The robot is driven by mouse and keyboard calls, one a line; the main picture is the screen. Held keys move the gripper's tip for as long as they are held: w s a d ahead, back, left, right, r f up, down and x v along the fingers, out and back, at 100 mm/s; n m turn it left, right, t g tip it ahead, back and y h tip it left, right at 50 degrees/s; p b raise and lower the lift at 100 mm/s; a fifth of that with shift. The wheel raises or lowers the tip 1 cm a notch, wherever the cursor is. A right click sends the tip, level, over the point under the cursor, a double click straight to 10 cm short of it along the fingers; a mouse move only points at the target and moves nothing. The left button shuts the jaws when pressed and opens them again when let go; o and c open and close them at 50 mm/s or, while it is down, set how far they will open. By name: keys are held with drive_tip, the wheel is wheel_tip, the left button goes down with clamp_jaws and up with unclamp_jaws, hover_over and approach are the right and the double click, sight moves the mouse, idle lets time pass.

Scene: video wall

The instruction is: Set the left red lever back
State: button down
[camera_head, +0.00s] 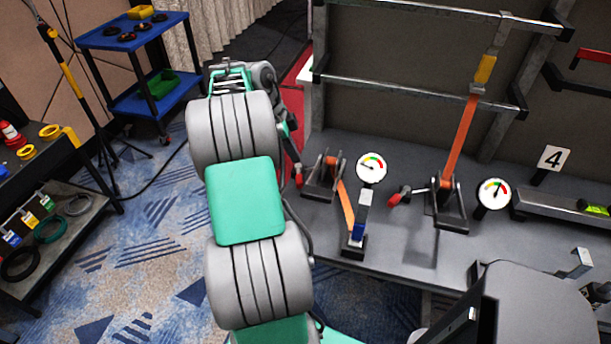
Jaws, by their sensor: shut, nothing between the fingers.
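The left red lever (299,180) belongs to the left black strap ratchet (322,182) on the grey bench. Its red end sticks out to the left of the ratchet. My gripper (294,158) points down just above this red end, partly hidden behind my arm; its fingers are shut, with nothing seen held. I cannot tell whether it touches the lever. An orange strap (346,208) runs from the left ratchet to a blue-and-white post (361,219). A round gauge (371,167) stands beside it.
A second ratchet (448,205) with its own red lever (399,197) and a taut orange strap (461,136) stands to the right. Metal rails (420,84) cross behind. A blue cart (128,32) stands far left.

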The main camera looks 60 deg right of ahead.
sight(299, 174)
drive_tip(key=x, duration=0.9)
drive_tip(key=shift+s+d+f, duration=0.1)
drive_tip(key=shift+f, duration=0.35)
drive_tip(key=shift+d, duration=0.1)
